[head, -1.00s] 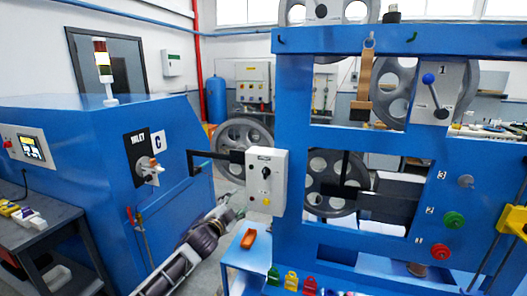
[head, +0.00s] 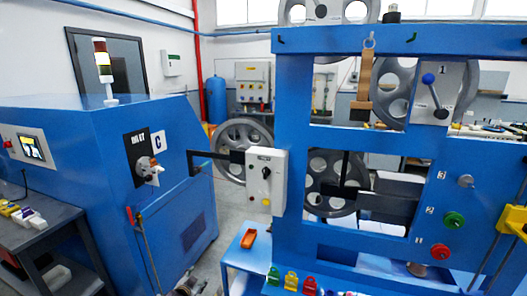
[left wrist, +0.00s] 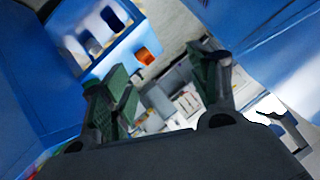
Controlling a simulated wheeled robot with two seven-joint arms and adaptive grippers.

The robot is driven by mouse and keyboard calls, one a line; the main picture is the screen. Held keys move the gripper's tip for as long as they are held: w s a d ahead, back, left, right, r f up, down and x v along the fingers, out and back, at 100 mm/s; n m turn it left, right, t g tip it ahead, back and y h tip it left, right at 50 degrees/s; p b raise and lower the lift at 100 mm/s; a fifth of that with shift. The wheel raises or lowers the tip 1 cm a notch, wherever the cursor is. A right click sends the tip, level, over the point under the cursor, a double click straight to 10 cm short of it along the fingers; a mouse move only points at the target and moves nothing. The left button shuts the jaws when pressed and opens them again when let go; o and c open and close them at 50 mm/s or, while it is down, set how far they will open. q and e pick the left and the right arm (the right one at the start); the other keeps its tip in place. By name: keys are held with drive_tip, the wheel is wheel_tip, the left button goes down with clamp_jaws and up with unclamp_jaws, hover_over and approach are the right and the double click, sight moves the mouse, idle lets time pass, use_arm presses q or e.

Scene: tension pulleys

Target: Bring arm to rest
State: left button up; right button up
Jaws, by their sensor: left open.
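My left gripper (left wrist: 168,88) shows in the left wrist view with its two green-padded fingers spread apart. Nothing is between the fingers. In the head view only a small part of my left arm shows at the bottom edge, in the gap between the blue cabinet (head: 100,150) and the blue pulley frame (head: 290,225). Its fingers cannot be made out there. My right gripper is not in view.
A grey control box (head: 265,180) on a bracket juts from the frame's left side. An orange item (head: 249,238) lies on a blue shelf, with several coloured padlocks to its right. A grey bench (head: 60,235) stands at left.

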use_arm(q)
drive_tip(key=s+a+f+n+g+y, duration=0.1)
drive_tip(key=s+a+f+n+g, duration=0.15)
drive_tip(key=s+f, duration=1.15)
drive_tip(key=s+a+f+n+g, duration=0.1)
drive_tip(key=s+f+g, duration=0.2)
drive_tip(key=s+f, duration=1.05)
drive_tip(key=s+d+f+g, duration=0.1)
drive_tip(key=s+d+f, duration=0.1)
drive_tip(key=s, duration=1)
drive_tip(key=s+d+f+g, duration=0.2)
drive_tip(key=s+f, duration=0.2)
drive_tip(key=s, duration=0.9)
drive_tip(key=s+d+f+g, duration=0.2)
drive_tip(key=s+f, duration=0.2)
drive_tip(key=s, duration=0.9)
drive_tip(key=shift+s+d+n, duration=0.15)
drive_tip(key=shift+s+n, duration=0.1)
drive_tip(key=shift+n, duration=0.1)
